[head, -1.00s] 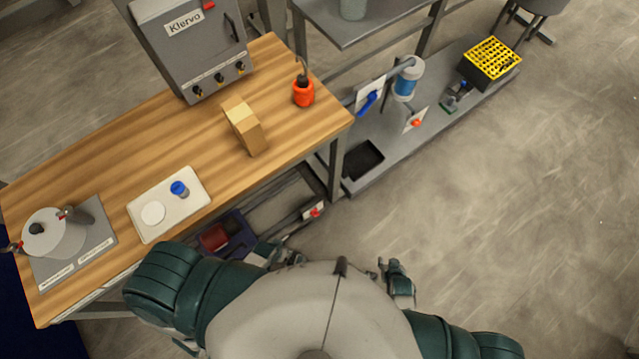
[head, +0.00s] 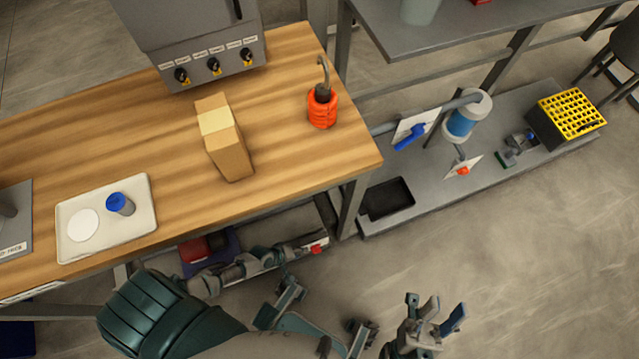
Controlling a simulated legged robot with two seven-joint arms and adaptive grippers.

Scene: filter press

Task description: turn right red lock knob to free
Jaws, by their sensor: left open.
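The pot with small red fittings, seen at the far left a second ago, is outside the head view now, so its right red lock knob is not visible. Only part of the grey plate (head: 18,243) it stands on shows at the left edge. My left gripper (head: 325,303) is open and empty, low in front of the table and well right of the plate. My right gripper (head: 435,305) is farther right over the floor, its fingers apart with nothing between them.
The wooden table (head: 290,165) holds a white tray (head: 140,220) with a blue-capped item (head: 121,203), a cardboard box (head: 226,145), an orange-red object (head: 323,107) and a grey cabinet (head: 200,35). Its front edge lies above my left arm. Open floor (head: 540,260) is at right.

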